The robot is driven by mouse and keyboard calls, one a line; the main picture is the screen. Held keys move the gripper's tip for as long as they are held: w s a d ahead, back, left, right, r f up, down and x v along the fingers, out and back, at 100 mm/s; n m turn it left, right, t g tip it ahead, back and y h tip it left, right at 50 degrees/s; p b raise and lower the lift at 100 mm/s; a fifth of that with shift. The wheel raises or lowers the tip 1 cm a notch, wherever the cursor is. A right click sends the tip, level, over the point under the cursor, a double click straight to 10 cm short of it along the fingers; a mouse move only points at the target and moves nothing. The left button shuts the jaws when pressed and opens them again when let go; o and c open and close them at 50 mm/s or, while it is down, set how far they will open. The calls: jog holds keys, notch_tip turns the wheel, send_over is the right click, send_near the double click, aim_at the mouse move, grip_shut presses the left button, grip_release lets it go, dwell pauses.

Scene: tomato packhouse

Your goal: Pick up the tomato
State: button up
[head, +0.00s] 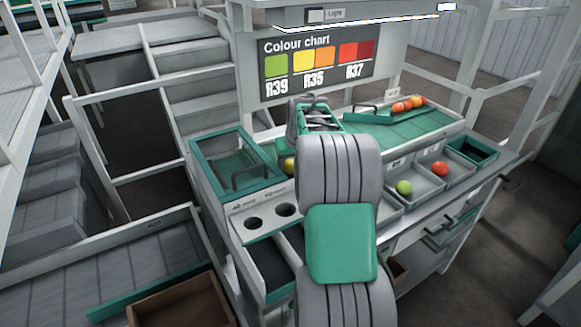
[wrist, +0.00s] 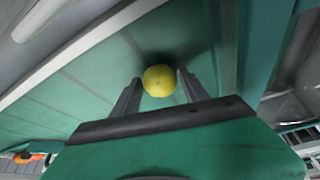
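A yellow tomato (wrist: 159,80) rests on the green sorting surface (wrist: 95,85) in the wrist view. My gripper (wrist: 160,76) is open, with one dark finger on each side of the tomato. Narrow gaps seem to show between the fingers and the fruit, and I cannot tell whether either touches it. In the head view my arm hides the fingers. A bit of a yellow tomato (head: 289,165) shows there at the left edge of my arm.
Several orange-red tomatoes (head: 408,105) lie at the back right of the green bed. A green tomato (head: 404,188) and a red-orange one (head: 439,169) sit in separate grey trays. A green-framed clear-lidded box (head: 237,160) stands left of my arm. A colour chart (head: 318,70) hangs behind.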

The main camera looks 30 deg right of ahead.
aim_at(291, 160)
jog(key=c, duration=0.5)
jog(key=shift+r, duration=0.2)
jog(key=shift+r, duration=0.25)
notch_tip(291, 160, up, 3)
jog(key=shift+s+f+b, duration=0.1)
jog(key=shift+s+b, duration=0.05)
jog(key=shift+b, duration=0.2)
jog(key=s+r, duration=0.3)
jog(key=s, duration=0.1)
jog(key=s+a+r+b, duration=0.1)
jog(key=s+r, duration=0.2)
jog(key=s, duration=0.2)
jog(key=s+a+r, duration=0.1)
jog(key=s+r, duration=0.2)
jog(key=s, duration=0.1)
jog(key=shift+s+r+b, duration=0.2)
jog(key=shift+s+b, duration=0.1)
jog(key=shift+b, duration=0.1)
